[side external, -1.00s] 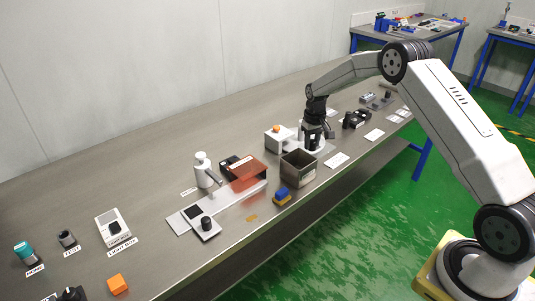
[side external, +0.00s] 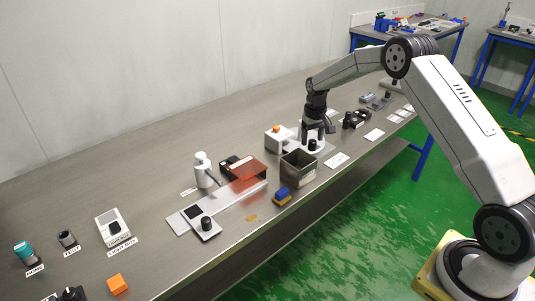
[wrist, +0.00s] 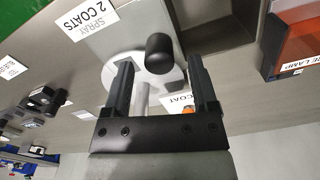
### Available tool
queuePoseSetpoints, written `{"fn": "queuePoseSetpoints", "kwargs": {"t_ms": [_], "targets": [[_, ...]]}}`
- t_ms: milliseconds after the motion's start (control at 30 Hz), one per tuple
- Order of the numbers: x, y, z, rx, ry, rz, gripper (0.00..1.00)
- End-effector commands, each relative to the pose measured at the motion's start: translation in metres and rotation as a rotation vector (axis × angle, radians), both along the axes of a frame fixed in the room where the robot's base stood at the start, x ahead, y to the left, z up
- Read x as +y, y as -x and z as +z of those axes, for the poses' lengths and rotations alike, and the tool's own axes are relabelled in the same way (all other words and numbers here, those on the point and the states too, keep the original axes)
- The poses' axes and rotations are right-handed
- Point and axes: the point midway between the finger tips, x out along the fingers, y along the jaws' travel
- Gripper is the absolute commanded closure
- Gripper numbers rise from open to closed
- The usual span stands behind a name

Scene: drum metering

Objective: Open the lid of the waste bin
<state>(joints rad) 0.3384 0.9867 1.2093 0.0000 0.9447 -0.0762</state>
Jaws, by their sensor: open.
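My gripper (side external: 322,130) is open and empty, behind and above this box, over a white round stand (side external: 311,143). In the wrist view my gripper (wrist: 159,72) has its two fingers apart, with a black knob (wrist: 159,52) of the stand beyond and between them. Part of a grey box (wrist: 213,22) shows at the top.
A white box with an orange knob (side external: 276,139) is left of the stand. A "SPRAY 2 COATS" card (wrist: 90,25) lies flat.

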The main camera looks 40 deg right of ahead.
Motion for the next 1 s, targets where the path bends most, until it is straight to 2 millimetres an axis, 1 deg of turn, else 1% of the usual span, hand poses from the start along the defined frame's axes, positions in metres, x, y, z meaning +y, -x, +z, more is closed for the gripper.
{"fn": "queuePoseSetpoints", "kwargs": {"t_ms": [33,200,300,433,600,1000], "targets": [[0.0,0.0,0.007,-0.002,0.001,0.0,0.25],[0.0,0.0,0.03,-0.002,0.001,0.0,0.25],[0.0,0.0,0.042,-0.002,0.001,0.0,0.25],[0.0,0.0,0.054,-0.003,0.001,0.0,0.25],[0.0,0.0,0.06,-0.001,0.0,0.0,0.25],[0.002,0.001,0.06,-0.003,0.001,0.003,0.25]]}}
